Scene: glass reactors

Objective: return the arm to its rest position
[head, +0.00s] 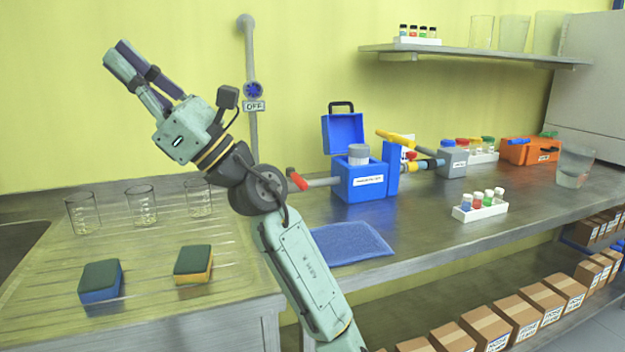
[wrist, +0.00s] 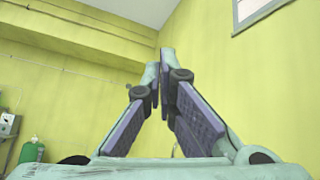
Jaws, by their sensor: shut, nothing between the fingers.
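My arm rises from the bottom middle of the head view and bends up and to the left. My gripper (head: 115,50) points up and left, high in front of the yellow wall, well above the draining board. In the wrist view, the fingertips of my gripper (wrist: 164,62) meet, with nothing between them. The wrist view looks toward the upper wall and ceiling.
Glass beakers (head: 142,205) and two sponges (head: 100,281) stand on the draining board (head: 220,325) below. A wall pipe (head: 250,70) is just right of my gripper. A blue box (head: 362,180), blue mat (head: 350,243) and vial rack (head: 480,209) are on the bench.

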